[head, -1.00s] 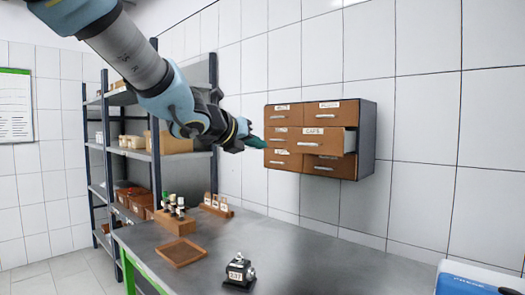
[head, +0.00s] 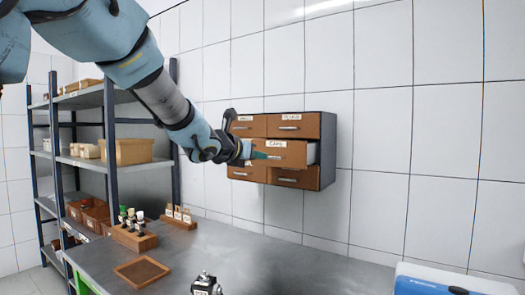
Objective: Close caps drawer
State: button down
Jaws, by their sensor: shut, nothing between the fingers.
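The wall cabinet (head: 328,150) has several brown drawers with silver handles and white labels. The caps drawer (head: 285,155) is in the middle row on the right and stands pulled out, its pale side wall showing at its right. My gripper (head: 266,155) is shut and empty, its greenish fingertips in front of the caps drawer's face near the left part of its handle. I cannot tell whether the tips touch the drawer. My arm comes in from the upper left and my gripper's body hides part of the middle left drawer.
A grey workbench (head: 240,265) lies below the cabinet, with a wooden tray (head: 142,272), a rack of bottles (head: 134,238) and a small black device (head: 206,285). A shelf unit (head: 108,130) stands at left. A blue and white box (head: 450,282) is at lower right.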

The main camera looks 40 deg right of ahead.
aim_at(278, 151)
jog(key=shift+p+x, duration=0.3)
jog(key=shift+x, duration=0.75)
jog(key=x, duration=0.3)
jog(key=r+x, duration=0.1)
jog(key=x, duration=0.3)
jog(key=r+x, duration=0.1)
jog(key=x, duration=0.2)
jog(key=shift+d+r+b, duration=0.15)
jog(key=shift+d+b, duration=0.15)
jog(key=shift+d, duration=0.3)
jog(key=shift+d+r, duration=0.1)
jog(key=shift+r, duration=0.2)
